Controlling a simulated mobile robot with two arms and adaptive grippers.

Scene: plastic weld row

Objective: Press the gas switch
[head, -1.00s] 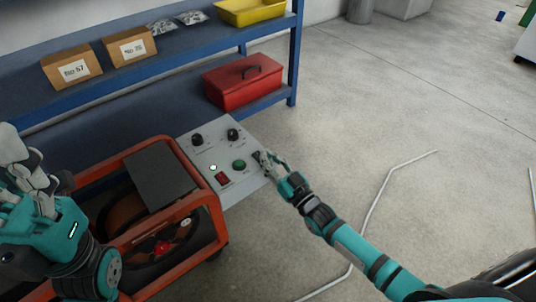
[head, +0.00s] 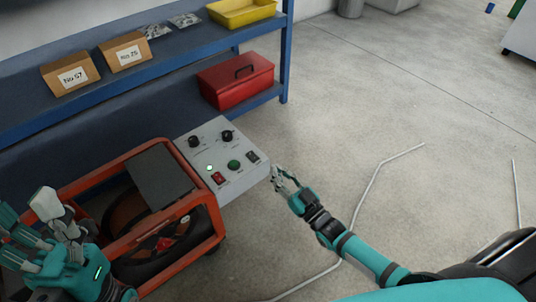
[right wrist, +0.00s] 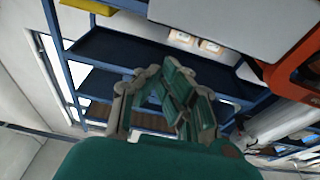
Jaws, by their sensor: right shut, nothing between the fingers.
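A pale control box (head: 222,152) is fixed to the right end of the orange-framed welder cart. Labels are too small to read, so I cannot tell which is the gas switch. My right gripper (head: 280,177) is shut and empty, just right of the box's edge, apart from the dark switch; its fingers also show in the right wrist view (right wrist: 168,100). My left gripper (head: 30,235) is open and empty at lower left.
The orange cart (head: 180,208) holds a dark reel. Behind it, a blue shelf (head: 150,73) carries cardboard boxes, a red toolbox (head: 236,82) and a yellow bin (head: 240,12). Pale rods (head: 372,190) lie on the otherwise open floor at right.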

